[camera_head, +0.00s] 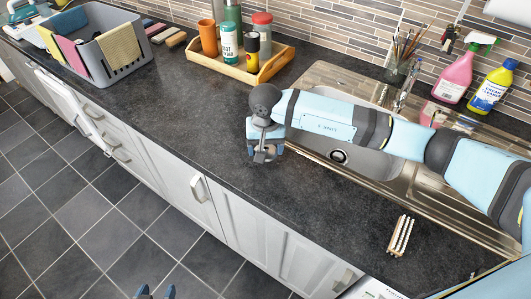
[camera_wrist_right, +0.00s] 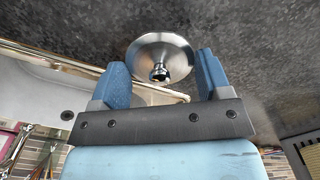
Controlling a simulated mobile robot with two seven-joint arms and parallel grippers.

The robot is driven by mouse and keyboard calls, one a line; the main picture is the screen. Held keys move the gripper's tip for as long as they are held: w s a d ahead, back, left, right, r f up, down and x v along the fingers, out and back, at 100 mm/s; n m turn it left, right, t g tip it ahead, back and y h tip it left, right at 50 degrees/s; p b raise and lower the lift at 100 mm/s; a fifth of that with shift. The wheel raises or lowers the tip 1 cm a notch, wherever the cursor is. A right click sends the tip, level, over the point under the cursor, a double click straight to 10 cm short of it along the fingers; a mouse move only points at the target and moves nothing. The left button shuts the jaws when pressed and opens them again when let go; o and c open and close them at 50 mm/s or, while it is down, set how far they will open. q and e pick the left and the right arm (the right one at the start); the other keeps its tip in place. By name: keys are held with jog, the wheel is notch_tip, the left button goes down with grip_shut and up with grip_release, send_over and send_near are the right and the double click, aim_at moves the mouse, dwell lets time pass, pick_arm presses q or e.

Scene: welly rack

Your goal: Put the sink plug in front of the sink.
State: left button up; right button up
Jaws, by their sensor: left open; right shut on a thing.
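The sink plug (camera_wrist_right: 160,58) is a round metal disc with a small knob, seen in the right wrist view between the two blue fingers. My right gripper (camera_wrist_right: 163,80) is shut on it. In the head view my right gripper (camera_head: 264,154) is over the dark worktop (camera_head: 190,120), beside the left edge of the sink (camera_head: 375,168). The plug is not clearly visible there. A dark round drain shows in the basin, and my arm covers part of the sink. My left gripper (camera_head: 155,292) is open and empty at the bottom edge, over the floor.
A wooden tray (camera_head: 232,68) with jars and bottles stands behind my right gripper. A grey basket (camera_head: 122,57) with cloths is far left. A pink spray bottle (camera_head: 457,76) and yellow bottle (camera_head: 489,90) stand behind the sink. A small brush (camera_head: 400,235) lies on the front worktop.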

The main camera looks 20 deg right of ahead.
aim_at(266, 149)
notch_tip(266, 149, down, 4)
jog(key=shift+r, duration=0.25)
jog(key=shift+f, duration=0.15)
jog(key=o, duration=0.9)
